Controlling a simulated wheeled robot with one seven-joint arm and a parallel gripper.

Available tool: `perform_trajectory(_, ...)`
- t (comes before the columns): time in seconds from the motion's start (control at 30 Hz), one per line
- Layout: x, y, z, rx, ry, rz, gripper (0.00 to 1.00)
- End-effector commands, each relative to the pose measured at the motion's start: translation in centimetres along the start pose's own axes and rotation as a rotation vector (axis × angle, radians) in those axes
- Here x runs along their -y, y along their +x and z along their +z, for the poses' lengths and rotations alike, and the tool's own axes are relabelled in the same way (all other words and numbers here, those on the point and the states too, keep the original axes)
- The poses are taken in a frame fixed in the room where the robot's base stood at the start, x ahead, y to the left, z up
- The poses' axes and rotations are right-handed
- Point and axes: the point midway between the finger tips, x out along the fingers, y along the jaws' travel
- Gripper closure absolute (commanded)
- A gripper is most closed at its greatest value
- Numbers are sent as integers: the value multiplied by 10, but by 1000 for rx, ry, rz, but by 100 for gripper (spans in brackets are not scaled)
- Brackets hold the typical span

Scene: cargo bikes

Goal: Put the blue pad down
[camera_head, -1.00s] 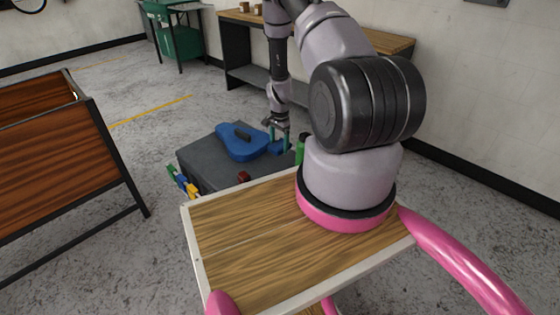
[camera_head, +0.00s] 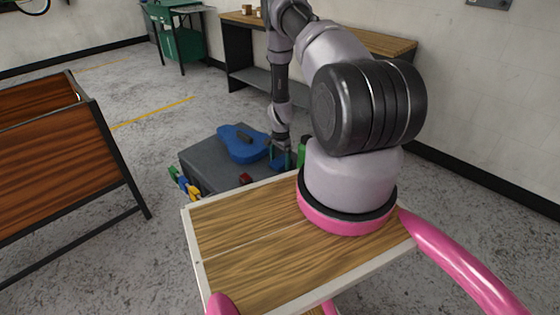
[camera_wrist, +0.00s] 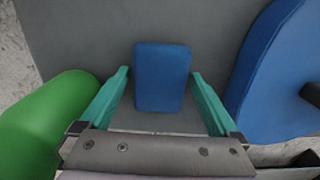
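The blue pad (camera_wrist: 162,76) is a small rounded block. In the wrist view it lies flat over the grey top, between the two teal fingers of my gripper (camera_wrist: 160,73). A narrow gap shows on each side of the pad, so the fingers are open around it. In the head view my gripper (camera_head: 281,158) is low over the right part of the dark grey box (camera_head: 212,160), and the pad (camera_head: 279,165) is partly hidden by the fingers. I cannot tell whether the pad fully rests on the top.
A larger blue item (camera_head: 243,147) with a dark handle lies left of the gripper. A green cylinder (camera_wrist: 45,115) is close on the other side. A small red object (camera_head: 246,178) sits near the front edge. A brown panelled cargo box (camera_head: 60,165) stands left.

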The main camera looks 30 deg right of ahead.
Motion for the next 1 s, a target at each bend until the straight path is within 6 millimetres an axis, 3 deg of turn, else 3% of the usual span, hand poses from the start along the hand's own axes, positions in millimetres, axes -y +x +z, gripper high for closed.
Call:
perform_trajectory(0.23,0,-1,0,0,0,-1,0)
perform_trajectory(0.37,2,-12,-1,-2,0,-3,0)
perform_trajectory(0.8,2,-100,0,-3,-1,-3,0)
perform_trajectory(1.0,1,-120,0,-2,-1,0,0)
